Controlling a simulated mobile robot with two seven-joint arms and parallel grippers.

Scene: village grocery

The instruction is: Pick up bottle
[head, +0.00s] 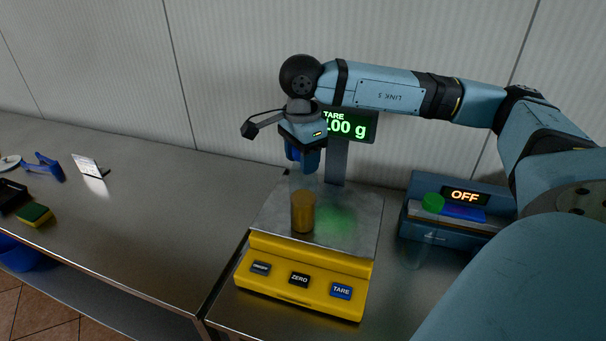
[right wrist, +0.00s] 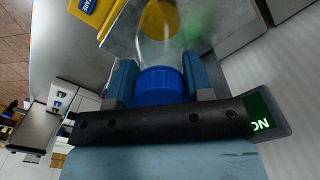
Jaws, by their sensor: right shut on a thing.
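A clear bottle (head: 303,205) with a blue cap and amber contents in its lower part is upright at the yellow scale's metal plate (head: 352,222). I cannot tell whether its base touches the plate. My right gripper (head: 303,160) comes from above and is shut on the bottle at its cap. In the right wrist view the blue cap (right wrist: 160,86) sits between the two fingers, with the clear bottle body beyond it. A second clear bottle with a green cap (head: 433,202) stands to the right of the scale. My left gripper is not in view.
The scale's display (head: 348,125) stands behind the plate. A blue device (head: 464,193) reading OFF is at the right. A sponge (head: 35,214), a blue clamp-like item (head: 45,167) and a small card stand (head: 90,166) lie at the far left. The counter between is clear.

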